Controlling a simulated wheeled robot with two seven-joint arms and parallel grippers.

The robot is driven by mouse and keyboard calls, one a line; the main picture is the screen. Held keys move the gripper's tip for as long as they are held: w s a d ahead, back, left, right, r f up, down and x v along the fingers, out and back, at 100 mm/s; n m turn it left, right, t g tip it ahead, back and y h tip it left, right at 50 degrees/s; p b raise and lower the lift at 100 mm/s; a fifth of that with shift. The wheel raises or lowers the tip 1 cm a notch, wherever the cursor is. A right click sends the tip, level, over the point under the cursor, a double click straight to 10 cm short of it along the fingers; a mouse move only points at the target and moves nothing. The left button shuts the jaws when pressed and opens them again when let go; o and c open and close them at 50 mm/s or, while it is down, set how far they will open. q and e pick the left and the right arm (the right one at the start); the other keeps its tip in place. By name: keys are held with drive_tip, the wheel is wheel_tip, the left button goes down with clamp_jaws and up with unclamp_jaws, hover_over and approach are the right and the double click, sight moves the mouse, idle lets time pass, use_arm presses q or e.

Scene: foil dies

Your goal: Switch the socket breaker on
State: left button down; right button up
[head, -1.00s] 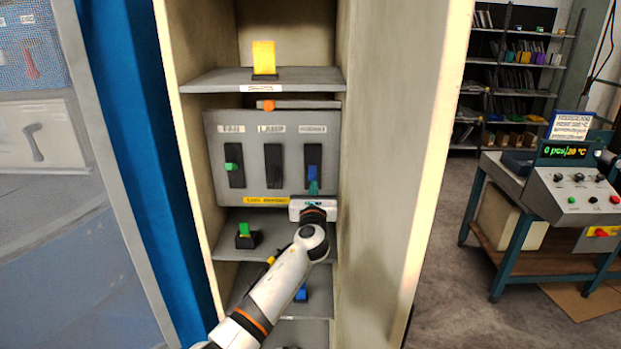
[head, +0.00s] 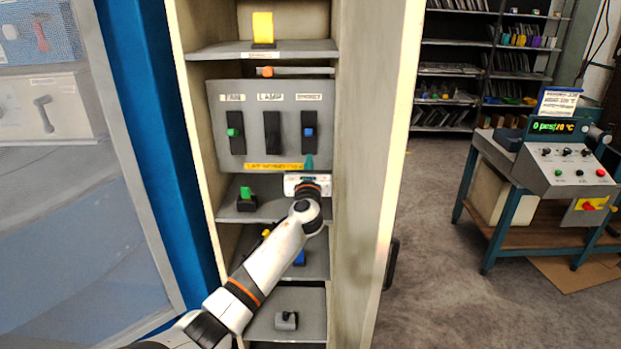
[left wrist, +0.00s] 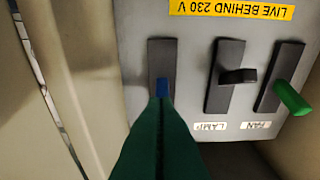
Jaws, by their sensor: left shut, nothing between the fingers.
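The grey breaker panel (head: 255,100) stands in the open cabinet, with three dark slots labelled fan, lamp and a third label that is blurred. The blue handle (head: 309,132) in the right slot is the socket breaker. It also shows in the left wrist view (left wrist: 162,87), where the panel is upside down. The fan handle (head: 232,132) is green; the lamp handle (left wrist: 238,76) is black. My left gripper (head: 309,163) is shut and empty, just below the blue handle in the head view. In the wrist view its green fingertips (left wrist: 160,106) overlap the blue handle; contact is unclear.
A yellow block (head: 263,28) stands on the shelf above the panel. An orange knob (head: 267,71) sits just over the panel. Shelves below hold a green-handled piece (head: 246,200) and a grey block (head: 286,320). The cabinet's side wall (head: 365,180) is close on the right.

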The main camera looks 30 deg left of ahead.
use_arm(q)
drive_tip(key=r+v, duration=0.1)
drive_tip(key=v, duration=0.5)
drive_tip(key=shift+s+a+r, duration=0.25)
drive_tip(key=shift+s+r, duration=0.05)
drive_tip(key=shift+s, duration=0.15)
use_arm(e)
drive_tip(key=shift+w+a, duration=0.6)
drive_tip(key=shift+a, duration=0.2)
drive_tip(key=shift+s+d, duration=0.1)
